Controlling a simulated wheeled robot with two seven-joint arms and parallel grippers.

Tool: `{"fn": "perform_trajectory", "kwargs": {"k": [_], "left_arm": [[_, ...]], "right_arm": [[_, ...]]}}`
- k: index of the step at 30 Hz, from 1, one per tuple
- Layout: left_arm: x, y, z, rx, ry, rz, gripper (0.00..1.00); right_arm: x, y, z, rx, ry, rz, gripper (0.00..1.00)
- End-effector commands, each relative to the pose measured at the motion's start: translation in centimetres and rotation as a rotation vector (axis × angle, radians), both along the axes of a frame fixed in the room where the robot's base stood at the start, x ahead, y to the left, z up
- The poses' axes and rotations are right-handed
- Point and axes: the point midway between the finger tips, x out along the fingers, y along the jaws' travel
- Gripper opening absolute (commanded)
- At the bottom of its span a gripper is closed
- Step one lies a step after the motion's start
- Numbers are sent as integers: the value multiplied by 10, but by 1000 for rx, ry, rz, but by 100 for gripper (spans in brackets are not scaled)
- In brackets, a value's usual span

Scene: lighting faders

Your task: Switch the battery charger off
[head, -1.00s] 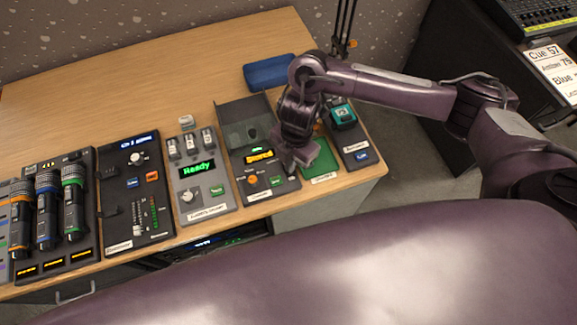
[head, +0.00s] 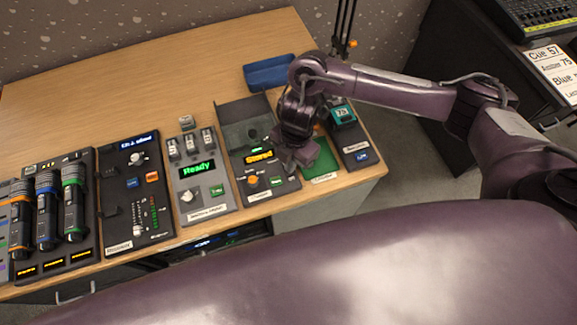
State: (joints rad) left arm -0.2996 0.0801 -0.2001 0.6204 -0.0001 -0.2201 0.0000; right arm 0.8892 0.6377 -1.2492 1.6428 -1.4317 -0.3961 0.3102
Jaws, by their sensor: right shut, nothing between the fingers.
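The battery charger appears to be the grey unit (head: 204,200) with upright battery-like packs (head: 190,143) in slots at its back. Its screen shows "Ready" in green, and a white knob (head: 188,196) and a lit green button (head: 217,190) sit below. Its label is too blurred to read surely. My right gripper (head: 291,171) is shut and empty, pointing down at the right side of the neighbouring dark unit (head: 240,172), apart from the charger. I cannot tell whether it touches that unit. My left gripper is out of view.
The dark unit has an amber screen and orange knob. Left of the charger are a fader panel (head: 119,222) and a rack of coloured handheld units (head: 46,210). A green pad (head: 322,165), a small dark unit (head: 350,142) and a blue tray (head: 270,75) lie right.

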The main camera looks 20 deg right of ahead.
Motion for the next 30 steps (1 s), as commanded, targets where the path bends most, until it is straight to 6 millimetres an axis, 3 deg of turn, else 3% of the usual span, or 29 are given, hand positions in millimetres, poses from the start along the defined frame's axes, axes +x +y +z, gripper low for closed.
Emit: {"fn": "perform_trajectory", "kwargs": {"k": [30], "left_arm": [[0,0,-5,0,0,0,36]], "right_arm": [[0,0,-7,0,0,0,0]]}}
